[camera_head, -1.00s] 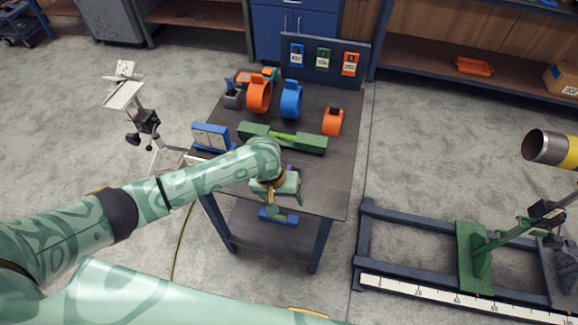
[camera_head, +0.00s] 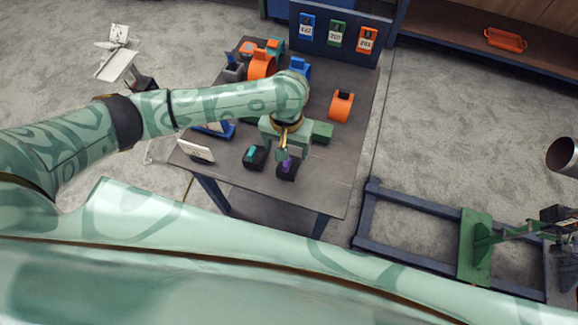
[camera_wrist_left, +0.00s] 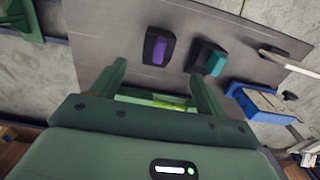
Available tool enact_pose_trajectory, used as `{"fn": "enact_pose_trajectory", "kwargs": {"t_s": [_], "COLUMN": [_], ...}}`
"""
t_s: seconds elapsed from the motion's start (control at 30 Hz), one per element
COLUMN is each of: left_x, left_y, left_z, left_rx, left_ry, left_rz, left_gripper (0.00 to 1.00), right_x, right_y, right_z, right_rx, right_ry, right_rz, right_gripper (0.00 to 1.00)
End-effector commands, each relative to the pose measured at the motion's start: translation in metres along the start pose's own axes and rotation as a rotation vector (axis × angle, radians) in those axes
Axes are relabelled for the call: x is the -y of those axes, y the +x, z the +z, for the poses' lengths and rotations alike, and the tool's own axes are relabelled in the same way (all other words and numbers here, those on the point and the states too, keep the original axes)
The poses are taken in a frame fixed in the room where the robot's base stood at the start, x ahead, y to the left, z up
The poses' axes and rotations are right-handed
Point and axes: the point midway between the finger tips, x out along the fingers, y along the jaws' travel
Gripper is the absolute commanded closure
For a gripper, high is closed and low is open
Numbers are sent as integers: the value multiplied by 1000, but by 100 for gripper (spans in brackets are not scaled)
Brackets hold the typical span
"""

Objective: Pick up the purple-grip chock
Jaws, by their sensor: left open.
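The purple-grip chock (camera_head: 287,168) is a small black block with a purple top, lying on the dark table near its front edge. In the left wrist view the purple-grip chock (camera_wrist_left: 158,47) lies beyond the fingertips, roughly centred between them and apart from them. My left gripper (camera_head: 284,150) is above the table, just behind the chock in the head view. In the left wrist view my left gripper (camera_wrist_left: 160,72) is open, with no chock between its fingers. My right gripper is not in view.
A similar teal-grip chock (camera_head: 254,157) stands just left of the purple one. A green block (camera_head: 322,131) is partly hidden behind my gripper. Orange rings, including one at right (camera_head: 341,105), stand farther back. A blue-edged holder (camera_wrist_left: 262,104) is at the wrist view's right.

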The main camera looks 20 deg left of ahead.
Motion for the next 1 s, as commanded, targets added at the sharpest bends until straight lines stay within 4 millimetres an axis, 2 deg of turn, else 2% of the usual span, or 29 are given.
{"fn": "enact_pose_trajectory", "kwargs": {"t_s": [0.03,0.1,0.37,0.6,0.7,0.87,0.93,1.0], "left_x": [0,0,-1,-2,-2,-2,-2,-2], "left_y": [16,27,44,84,90,87,87,87], "left_z": [0,0,-1,-4,-4,-4,-4,-4], "left_rx": [3,1,-1,1,-1,-3,-3,-3], "left_ry": [-1,-1,0,-1,0,0,0,0], "left_rz": [1,0,1,1,1,1,1,1], "left_gripper": [25,25,25,25,25,25,39,59], "right_x": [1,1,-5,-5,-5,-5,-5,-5], "right_y": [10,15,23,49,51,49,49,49], "right_z": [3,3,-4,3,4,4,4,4], "right_rx": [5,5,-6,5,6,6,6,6], "right_ry": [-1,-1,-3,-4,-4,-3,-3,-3], "right_rz": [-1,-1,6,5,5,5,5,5], "right_gripper": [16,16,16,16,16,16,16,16]}}
